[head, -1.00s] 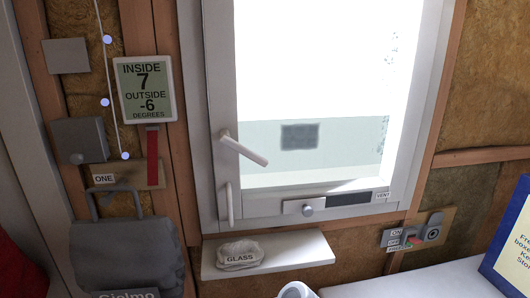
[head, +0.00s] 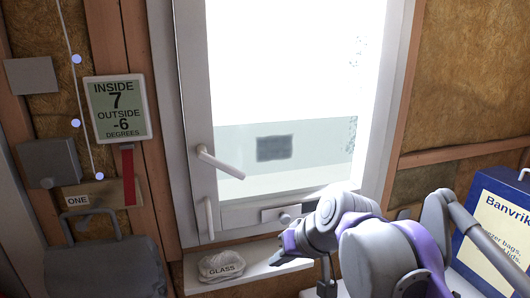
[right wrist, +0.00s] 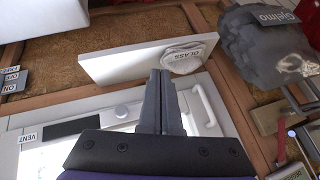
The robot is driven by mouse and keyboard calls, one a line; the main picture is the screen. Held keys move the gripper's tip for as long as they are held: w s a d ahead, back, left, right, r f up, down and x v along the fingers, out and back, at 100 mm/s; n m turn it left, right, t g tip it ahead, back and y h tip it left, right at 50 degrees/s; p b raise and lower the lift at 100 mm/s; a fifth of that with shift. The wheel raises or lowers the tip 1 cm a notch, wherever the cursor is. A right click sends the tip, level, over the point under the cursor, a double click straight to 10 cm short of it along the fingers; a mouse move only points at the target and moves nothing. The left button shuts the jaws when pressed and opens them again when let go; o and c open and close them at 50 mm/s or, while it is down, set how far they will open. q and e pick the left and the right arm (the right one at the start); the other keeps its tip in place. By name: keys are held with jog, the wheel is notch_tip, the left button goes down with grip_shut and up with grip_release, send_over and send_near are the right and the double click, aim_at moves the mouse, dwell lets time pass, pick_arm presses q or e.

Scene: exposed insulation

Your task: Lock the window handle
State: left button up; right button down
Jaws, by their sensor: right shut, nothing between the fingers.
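The white window handle (head: 220,162) is a lever on the left side of the window frame (head: 195,120). It slants down to the right across the glass. A second white upright pull (head: 209,217) sits below it; a white upright pull also shows in the right wrist view (right wrist: 205,105). My right gripper (head: 287,245) is in front of the sill, below and to the right of the lever, apart from it. Its two fingers (right wrist: 160,75) are together and empty in the right wrist view. My left gripper is not in view.
A white shelf (head: 245,275) below the window carries a bag marked GLASS (head: 222,266). A vent slider knob (head: 284,218) is partly behind my right arm. A grey bag (head: 105,262) hangs at left, and a blue-edged box (head: 495,225) stands at right.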

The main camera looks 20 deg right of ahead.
aim_at(221, 163)
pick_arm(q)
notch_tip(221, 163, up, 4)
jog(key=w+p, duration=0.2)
pick_arm(e)
jog(key=w+d+r+m+t+y, duration=0.1)
jog(key=w+r+t, duration=0.15)
jog(key=r, duration=1.05)
jog(key=w+d+r+m+t+y, duration=0.1)
jog(key=w+r, duration=0.3)
jog(key=r, duration=1)
pick_arm(q)
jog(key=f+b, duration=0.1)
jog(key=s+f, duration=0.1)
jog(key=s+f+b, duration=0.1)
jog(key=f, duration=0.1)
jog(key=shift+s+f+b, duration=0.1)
jog(key=shift+b, duration=0.25)
pick_arm(e)
jog(key=w+a+f, duration=0.6)
jog(key=a+f, duration=0.1)
jog(key=f, duration=0.2)
jog(key=shift+w+f, duration=0.15)
jog(key=shift+f, duration=0.05)
jog(key=shift+w+g, duration=0.1)
jog(key=shift+g, duration=0.15)
jog(key=shift+f+y, duration=0.1)
jog(key=shift+y, duration=0.3)
